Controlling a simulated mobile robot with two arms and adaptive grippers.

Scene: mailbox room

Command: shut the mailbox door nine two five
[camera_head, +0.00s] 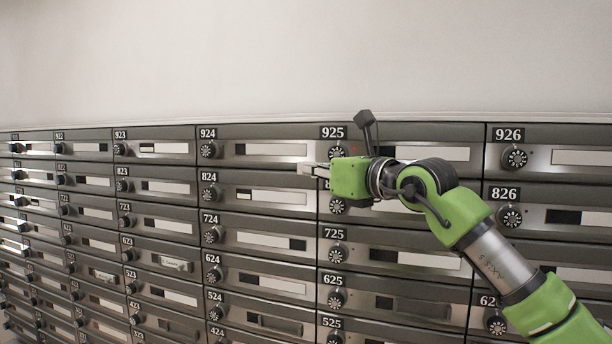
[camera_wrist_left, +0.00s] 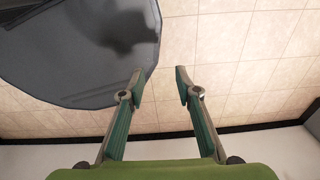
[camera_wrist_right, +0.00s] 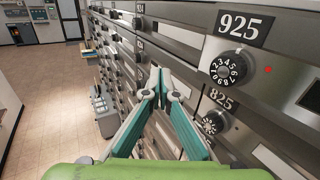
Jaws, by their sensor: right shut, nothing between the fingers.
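The mailbox door 925 (camera_head: 430,139) is in the top row, right of centre in the head view. It looks flush with its neighbours, with no gap that I can make out. Its number plate, black dial (camera_wrist_right: 232,67) and a small red light (camera_wrist_right: 267,69) show in the right wrist view. My right gripper (camera_head: 308,169) is shut and empty, its tips pointing left just below and left of the 925 dial. My arm covers part of the door's lower edge. My left gripper (camera_wrist_left: 158,76) is open and empty, seen only in the left wrist view above tiled floor.
Door 924 (camera_head: 270,135) is to the left and door 926 (camera_head: 560,140) to the right. Door 825 is below, partly behind my right gripper. The wall above the mailboxes (camera_head: 300,60) is bare. Open tiled floor (camera_wrist_right: 50,85) lies left in the right wrist view.

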